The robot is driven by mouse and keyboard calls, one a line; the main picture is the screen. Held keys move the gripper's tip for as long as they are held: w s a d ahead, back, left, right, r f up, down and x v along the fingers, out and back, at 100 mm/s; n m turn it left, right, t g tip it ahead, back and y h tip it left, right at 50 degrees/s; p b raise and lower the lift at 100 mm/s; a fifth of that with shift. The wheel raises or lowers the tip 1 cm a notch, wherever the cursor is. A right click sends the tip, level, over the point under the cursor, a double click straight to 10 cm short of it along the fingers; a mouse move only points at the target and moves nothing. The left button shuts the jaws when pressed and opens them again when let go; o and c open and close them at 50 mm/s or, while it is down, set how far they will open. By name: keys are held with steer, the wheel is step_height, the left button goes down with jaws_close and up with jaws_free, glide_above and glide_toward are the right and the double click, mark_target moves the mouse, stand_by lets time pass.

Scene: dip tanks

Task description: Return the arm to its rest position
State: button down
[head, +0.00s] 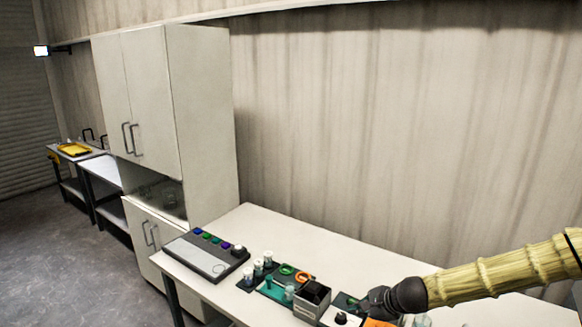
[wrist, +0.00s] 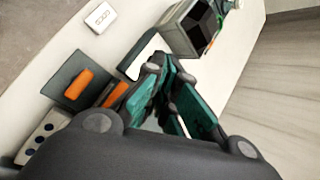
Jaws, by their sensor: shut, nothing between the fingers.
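My arm comes in from the right edge of the head view, with its wrist low over the white bench (head: 330,246). My gripper (head: 372,304) is partly hidden there by the wrist and shows only as dark parts near the bench items. In the wrist view my gripper (wrist: 168,68) has its teal-padded fingers brought together at the tips. Nothing shows held between them. The fingers hang over the bench beside a grey box with a dark opening (wrist: 188,28).
On the bench are a control panel with coloured buttons (head: 205,255), several white-capped jars (head: 257,267), a teal tray (head: 273,290) and a dark-topped box (head: 312,298). An orange item (wrist: 82,82) lies on a dark plate. A tall cabinet (head: 205,110) stands left. The wall is behind.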

steer(key=s+a+f+n+g+h, duration=0.1)
steer(key=s+a+f+n, duration=0.1)
steer(key=s+f, duration=0.45)
steer(key=s+a+f+n+g+h, duration=0.1)
steer(key=s+a+f+n+g, duration=0.15)
steer(key=s+f, duration=0.35)
steer(key=s+d+f+n+g+h, duration=0.1)
steer(key=s+d+f+n, duration=0.2)
steer(key=s, duration=0.8)
steer(key=s+d+f+n+g+h, duration=0.1)
steer(key=s+d+f+n, duration=0.15)
steer(key=s+n, duration=0.6)
steer(key=s+d+f+n+g+h, duration=0.15)
steer(key=s+f, duration=0.25)
steer(key=s, duration=1)
step_height(320, 180, down, 15)
steer(key=b, duration=1.5)
steer(key=shift+w+t, duration=0.3)
steer(key=shift+w, duration=0.1)
